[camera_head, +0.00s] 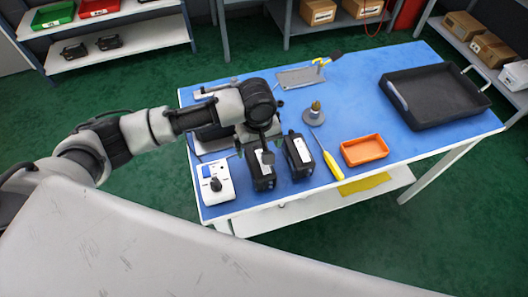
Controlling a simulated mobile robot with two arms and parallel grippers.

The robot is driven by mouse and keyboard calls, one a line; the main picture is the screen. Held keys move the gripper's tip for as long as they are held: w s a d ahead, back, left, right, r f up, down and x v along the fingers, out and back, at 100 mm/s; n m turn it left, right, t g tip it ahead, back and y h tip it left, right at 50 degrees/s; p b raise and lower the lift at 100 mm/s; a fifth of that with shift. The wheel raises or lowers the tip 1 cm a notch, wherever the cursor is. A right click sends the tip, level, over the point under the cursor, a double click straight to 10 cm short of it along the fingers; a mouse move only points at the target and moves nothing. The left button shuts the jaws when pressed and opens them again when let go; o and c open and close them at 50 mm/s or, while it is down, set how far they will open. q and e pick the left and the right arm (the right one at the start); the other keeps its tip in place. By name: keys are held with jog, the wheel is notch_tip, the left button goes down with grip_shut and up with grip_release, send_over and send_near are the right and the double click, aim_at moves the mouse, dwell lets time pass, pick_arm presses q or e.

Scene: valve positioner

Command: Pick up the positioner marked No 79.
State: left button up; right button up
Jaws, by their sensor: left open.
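Two black box-shaped positioners stand side by side on the blue-topped table (350,105), the left one (263,181) and the right one (299,156). Both carry white labels, but the markings are too small to read, so I cannot tell which is No 79. My left gripper (266,154) is open and points down at the top of the left positioner, partly covering it. Whether its fingers touch it or stay above it, I cannot tell. Another dark object (209,133) is partly hidden behind my left arm. My right gripper is not in view.
A white box with a black knob (217,184) stands left of the positioners. To the right are a yellow screwdriver (333,165), an orange tray (364,151), a brass fitting (314,112) and a large black tray (435,97). Shelves stand behind the table.

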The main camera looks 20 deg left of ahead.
aim_at(257, 160)
pick_arm(q)
jog(key=s+f, duration=0.2)
jog(key=f, duration=0.1)
jog(key=shift+w+f, duration=0.2)
jog(key=shift+f, duration=0.1)
jog(key=f, duration=0.3)
jog(key=f+p, duration=0.1)
jog(key=shift+w+d+f, duration=0.1)
jog(key=shift+d+f, duration=0.15)
jog(key=shift+d, duration=0.1)
jog(key=shift+f, duration=0.35)
jog(key=shift+c, duration=1.5)
jog(key=c, duration=0.9)
jog(key=shift+w, duration=0.1)
jog(key=shift+c, duration=0.8)
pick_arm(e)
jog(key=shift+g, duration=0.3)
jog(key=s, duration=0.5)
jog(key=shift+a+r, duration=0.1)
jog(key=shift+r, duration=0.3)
